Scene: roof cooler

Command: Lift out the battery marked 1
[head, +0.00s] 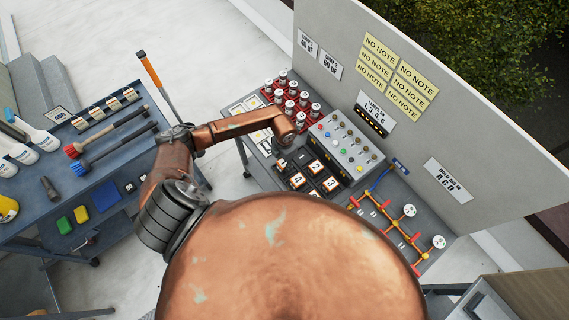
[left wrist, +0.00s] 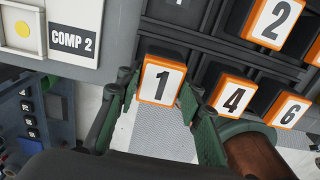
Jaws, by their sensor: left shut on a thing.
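In the left wrist view the battery marked 1 (left wrist: 161,80) has a white face with an orange rim. It sits between the green fingers of my left gripper (left wrist: 157,98), which is shut on it. In the head view my left gripper (head: 281,160) is at the left end of the battery rack, and I cannot make out the 1 there. Whether the battery is fully clear of its slot cannot be told. Batteries marked 2 (left wrist: 273,20), 4 (left wrist: 234,96) and 6 (left wrist: 289,111) stand close by in the dark rack. My right gripper is out of view.
A grey box with coloured knobs (head: 346,147) stands behind the rack. Red trays hold white-topped cylinders (head: 291,97). Red and yellow piping with gauges (head: 410,210) lies to the right. A blue tool bench (head: 105,160) stands at left, across a strip of open floor.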

